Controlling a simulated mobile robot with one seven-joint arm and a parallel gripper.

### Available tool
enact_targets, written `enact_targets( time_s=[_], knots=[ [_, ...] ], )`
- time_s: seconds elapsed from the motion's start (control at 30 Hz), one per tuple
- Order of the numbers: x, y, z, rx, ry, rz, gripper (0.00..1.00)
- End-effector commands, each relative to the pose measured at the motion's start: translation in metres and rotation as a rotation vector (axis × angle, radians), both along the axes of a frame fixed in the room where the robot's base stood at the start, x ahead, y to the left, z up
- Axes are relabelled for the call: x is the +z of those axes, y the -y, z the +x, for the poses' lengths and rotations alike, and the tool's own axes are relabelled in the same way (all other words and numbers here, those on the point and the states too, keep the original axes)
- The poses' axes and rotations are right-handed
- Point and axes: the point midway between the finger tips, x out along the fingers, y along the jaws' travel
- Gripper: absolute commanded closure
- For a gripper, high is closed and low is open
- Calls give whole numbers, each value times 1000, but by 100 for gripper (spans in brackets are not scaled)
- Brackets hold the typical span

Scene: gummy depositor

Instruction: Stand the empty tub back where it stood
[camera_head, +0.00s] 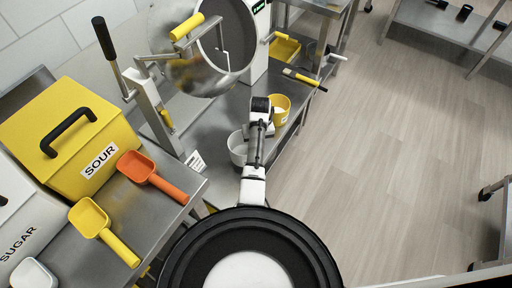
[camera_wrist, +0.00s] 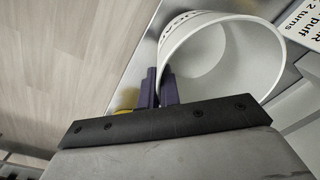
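The empty tub (camera_head: 237,150) is white and stands out beside my gripper in the head view, over the steel bench. In the wrist view the tub (camera_wrist: 222,60) shows its open mouth and a bare inside, with dark lettering on its outer wall. My gripper (camera_wrist: 161,88) has its two dark fingers close together, one on each side of the tub's wall, shut on it. In the head view the arm hides the fingertips. I cannot tell whether the tub's base touches the bench.
A yellow tub (camera_head: 281,108) with pale contents stands just right of my gripper. A printed card (camera_head: 195,162) is left of the white tub. The steel pan machine (camera_head: 205,65) stands behind. A yellow-handled tool (camera_head: 303,78) lies near the bench edge. Open floor is right.

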Motion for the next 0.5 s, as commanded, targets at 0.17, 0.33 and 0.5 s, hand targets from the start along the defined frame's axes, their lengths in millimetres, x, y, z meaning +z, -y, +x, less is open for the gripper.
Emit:
enact_targets(
  time_s=[0.17, 0.33, 0.5],
  knots=[
    [-30, 3, -4, -1, -1, 0, 100],
    [-39, 5, -6, 0, 0, 0, 100],
    [-37, 5, -6, 0, 0, 0, 100]
  ],
)
